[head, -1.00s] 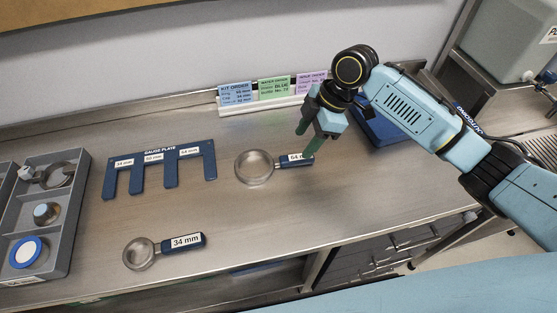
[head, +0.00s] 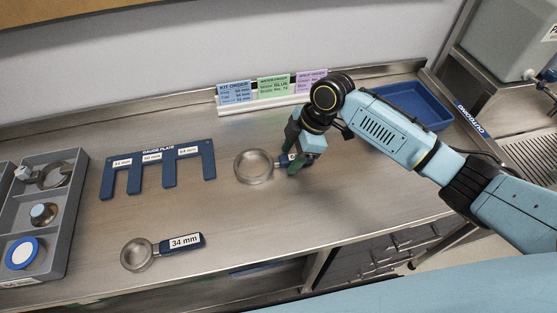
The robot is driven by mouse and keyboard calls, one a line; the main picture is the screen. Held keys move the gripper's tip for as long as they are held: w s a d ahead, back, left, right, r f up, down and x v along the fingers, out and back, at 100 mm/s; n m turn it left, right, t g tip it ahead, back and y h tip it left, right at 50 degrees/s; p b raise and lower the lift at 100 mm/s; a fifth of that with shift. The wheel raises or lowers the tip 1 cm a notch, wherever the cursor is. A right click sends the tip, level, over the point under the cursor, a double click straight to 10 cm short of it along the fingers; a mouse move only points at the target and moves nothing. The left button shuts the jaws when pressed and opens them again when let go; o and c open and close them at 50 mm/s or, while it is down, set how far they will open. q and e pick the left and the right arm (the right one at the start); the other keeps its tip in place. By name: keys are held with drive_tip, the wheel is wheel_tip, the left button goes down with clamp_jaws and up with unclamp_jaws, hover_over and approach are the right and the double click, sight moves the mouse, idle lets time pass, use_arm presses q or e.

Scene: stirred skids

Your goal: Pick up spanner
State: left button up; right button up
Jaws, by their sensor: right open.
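A ring spanner with a metal ring (head: 254,167) and a dark blue labelled handle lies on the steel bench, its handle partly hidden by my right gripper. My right gripper (head: 294,163) is open, with its green fingers down at that handle; it cannot be made out whether they touch it. A second spanner (head: 183,244), labelled 34 mm, lies nearer the front edge with its ring to the left. My left gripper is not in view.
A blue gauge plate (head: 158,155) lies left of the right gripper. A grey compartment tray (head: 62,215) holds several parts at far left. Order cards (head: 273,88) stand in a white rack at the back. A blue tray (head: 437,118) sits at back right. The front middle is clear.

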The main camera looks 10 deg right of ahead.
drive_tip(key=shift+f, duration=0.1)
drive_tip(key=shift+c, duration=0.3)
clamp_jaws()
wheel_tip(320, 180, up, 10)
drive_tip(key=p, duration=0.1)
idle(0.4)
